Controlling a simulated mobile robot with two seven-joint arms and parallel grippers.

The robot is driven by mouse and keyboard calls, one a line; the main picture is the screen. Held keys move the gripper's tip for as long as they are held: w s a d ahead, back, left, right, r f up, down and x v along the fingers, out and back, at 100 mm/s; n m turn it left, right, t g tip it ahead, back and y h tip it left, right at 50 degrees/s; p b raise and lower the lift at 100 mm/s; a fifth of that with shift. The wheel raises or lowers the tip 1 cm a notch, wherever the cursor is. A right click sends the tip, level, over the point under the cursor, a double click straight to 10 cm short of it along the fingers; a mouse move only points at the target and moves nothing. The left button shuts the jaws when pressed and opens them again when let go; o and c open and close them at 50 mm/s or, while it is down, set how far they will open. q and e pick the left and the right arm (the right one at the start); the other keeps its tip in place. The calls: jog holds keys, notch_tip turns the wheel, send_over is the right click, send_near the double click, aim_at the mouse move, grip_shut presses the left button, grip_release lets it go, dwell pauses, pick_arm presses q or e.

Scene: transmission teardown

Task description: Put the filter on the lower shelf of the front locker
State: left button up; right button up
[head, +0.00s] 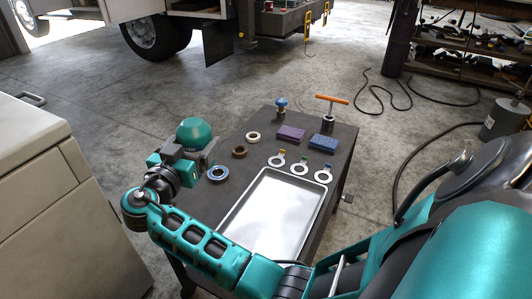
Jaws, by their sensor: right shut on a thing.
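My right gripper (203,154) is shut on a teal, round-topped thing (195,132), which looks like the filter. It is held at the left edge of the dark table, and the gripper hides its lower part. A pale cabinet (70,215) with a handle stands at the left, close to my right arm's wrist. I cannot tell whether it is the front locker, and no shelf inside it shows. My left gripper is not in view.
The dark table (345,135) bears a metal tray (265,215), several rings, a purple block (291,133), a blue block (323,143), a blue-knobbed tool (281,106) and an orange T-handle tool (332,100). Open concrete floor lies beyond. Cables lie at the right.

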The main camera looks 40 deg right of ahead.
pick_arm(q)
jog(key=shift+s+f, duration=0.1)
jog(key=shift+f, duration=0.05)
pick_arm(e)
jog(key=shift+a+g, duration=0.1)
jog(key=shift+g, duration=0.2)
notch_tip(320, 180, down, 20)
jog(key=b, duration=0.6)
jog(key=shift+r, duration=0.25)
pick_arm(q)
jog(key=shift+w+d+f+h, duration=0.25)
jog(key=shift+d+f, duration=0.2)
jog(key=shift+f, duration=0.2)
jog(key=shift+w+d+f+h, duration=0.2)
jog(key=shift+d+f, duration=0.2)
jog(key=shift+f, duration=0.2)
pick_arm(e)
jog(key=o, duration=1.2)
jog(key=shift+f, duration=0.15)
